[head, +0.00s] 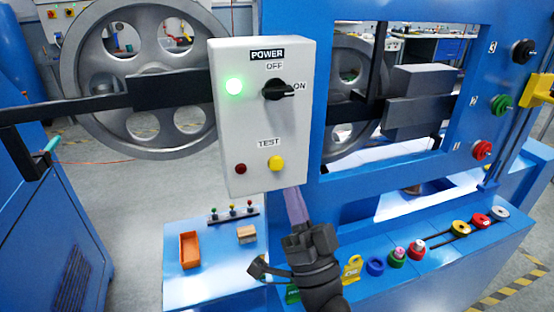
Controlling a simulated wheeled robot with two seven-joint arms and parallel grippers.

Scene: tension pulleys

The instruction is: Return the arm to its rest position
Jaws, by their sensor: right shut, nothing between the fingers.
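My right gripper (294,200) comes up from the bottom centre, its black wrist below it. Its narrow mauve fingers are together and empty, pointing up at the lower edge of the white control box (225,140). I cannot tell whether the tips touch the box. The box has a lit green lamp (234,87), a black power knob (278,90) whose pointer is toward ON, a yellow button (276,162) and a dark red lamp (241,169). My left gripper is not in view.
A large grey pulley wheel (88,75) and a dark bar (50,106) stand behind the box. The blue machine frame (400,170) is at right. The blue-white ledge (205,290) holds an orange tray (190,250) and a wooden block (247,234). Coloured pulleys (397,256) line the right ledge.

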